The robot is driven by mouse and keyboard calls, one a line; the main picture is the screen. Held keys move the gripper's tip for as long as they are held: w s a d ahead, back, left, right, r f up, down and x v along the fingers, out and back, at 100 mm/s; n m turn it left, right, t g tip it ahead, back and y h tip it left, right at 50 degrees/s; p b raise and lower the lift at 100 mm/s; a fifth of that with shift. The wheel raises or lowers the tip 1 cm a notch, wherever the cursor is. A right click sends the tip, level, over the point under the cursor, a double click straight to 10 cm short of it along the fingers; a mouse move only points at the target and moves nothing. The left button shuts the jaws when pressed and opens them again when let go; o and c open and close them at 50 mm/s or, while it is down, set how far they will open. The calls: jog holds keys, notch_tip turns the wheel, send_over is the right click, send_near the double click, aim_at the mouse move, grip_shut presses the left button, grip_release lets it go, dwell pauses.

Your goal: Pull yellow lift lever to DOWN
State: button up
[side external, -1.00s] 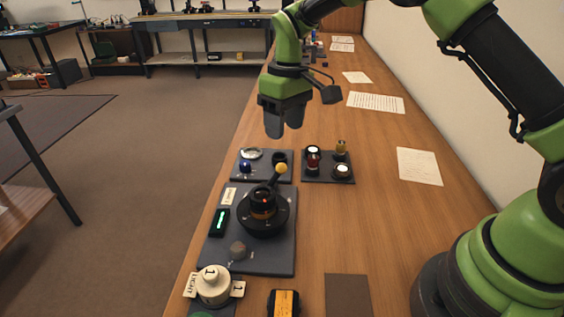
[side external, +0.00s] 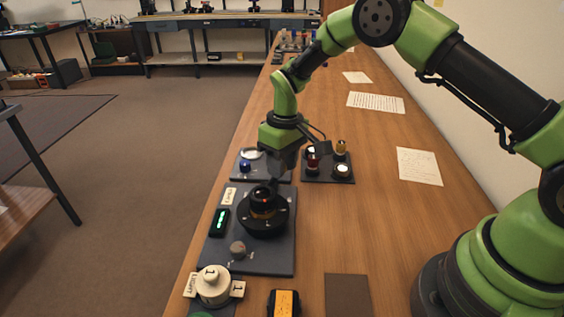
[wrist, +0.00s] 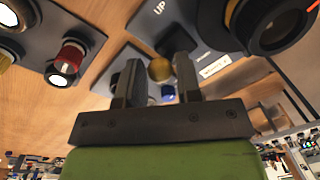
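The yellow ball knob of the lift lever (wrist: 160,68) shows in the wrist view between my two fingertips, with narrow gaps beside it. In the side view the knob and lever are hidden behind my gripper (side external: 278,172). The lens stand also shows at the upper right there (wrist: 268,22).
The lens stand sits on a dark grey board (side external: 270,262) with a green-lit box (side external: 220,222) and a grey knob (side external: 238,249). Small trays with parts (side external: 328,175) stand behind. A cream dial (side external: 213,285) is in front. The table's right side (side external: 390,230) is mostly clear.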

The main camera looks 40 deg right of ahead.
aim_at(268, 183)
grip_shut()
jog(key=shift+w+a+r+g+h, duration=0.25)
jog(key=shift+w+a+g+h, duration=0.35)
jog(key=shift+g+h, duration=0.4)
jog(key=shift+o, duration=2.2)
grip_release()
jog(key=v, duration=0.7)
jog(key=shift+r, duration=0.3)
